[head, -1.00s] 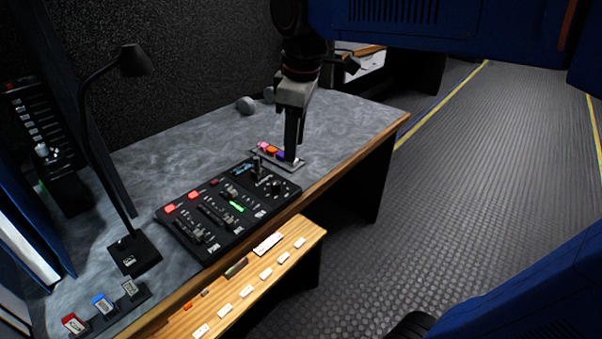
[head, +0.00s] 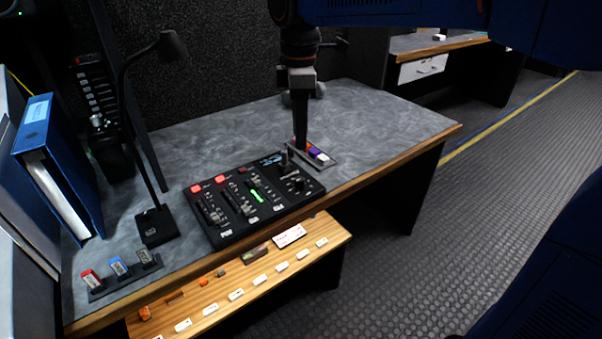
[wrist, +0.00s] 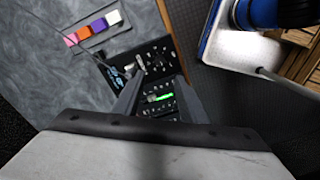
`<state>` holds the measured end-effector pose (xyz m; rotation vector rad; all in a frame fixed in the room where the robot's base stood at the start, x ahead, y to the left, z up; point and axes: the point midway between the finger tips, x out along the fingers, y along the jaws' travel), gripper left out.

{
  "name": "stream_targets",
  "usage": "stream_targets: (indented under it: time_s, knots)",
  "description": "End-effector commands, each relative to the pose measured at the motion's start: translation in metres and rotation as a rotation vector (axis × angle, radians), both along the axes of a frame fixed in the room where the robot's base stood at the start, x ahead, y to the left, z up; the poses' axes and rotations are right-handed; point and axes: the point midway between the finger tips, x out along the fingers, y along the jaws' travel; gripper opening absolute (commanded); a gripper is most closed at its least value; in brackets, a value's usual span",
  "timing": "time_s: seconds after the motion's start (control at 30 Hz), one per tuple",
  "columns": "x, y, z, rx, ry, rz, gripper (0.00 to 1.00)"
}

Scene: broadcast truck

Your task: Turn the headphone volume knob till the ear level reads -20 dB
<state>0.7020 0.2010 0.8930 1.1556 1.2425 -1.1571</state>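The black mixer panel (head: 232,227) lies on the grey desk, with sliders, red buttons, small dark knobs and a lit green strip (head: 257,194). A cluster of dark knobs (head: 299,184) sits at its right end; labels and the dB reading are too small to read. My gripper (head: 300,147) points down beyond the panel's far right corner, apart from the knobs. In the wrist view my gripper's two fingers (wrist: 157,85) stand apart with nothing held. The panel (wrist: 152,60) shows beyond and between them, with the green strip (wrist: 158,97); the fingers hide part of it.
A small tray of coloured blocks (head: 318,154) sits beside the panel's right end. A desk lamp (head: 155,225), blue binders (head: 50,165) and a card holder (head: 119,279) stand at left. A wooden shelf (head: 222,296) juts below the front edge. Floor at right is clear.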

Motion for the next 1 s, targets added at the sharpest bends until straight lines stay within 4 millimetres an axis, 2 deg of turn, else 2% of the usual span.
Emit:
stream_targets:
  time_s: [0.3, 0.6, 0.8, 1.0]
  knots:
    - [0.000, 0.000, -0.057, -0.001, 0.002, -0.001, 0.38]
    - [0.000, 0.000, -0.105, -0.001, 0.001, -0.001, 0.38]
    - [0.000, 0.000, -0.122, 0.000, 0.001, -0.001, 0.38]
    - [0.000, 0.000, -0.126, 0.001, -0.001, -0.001, 0.38]
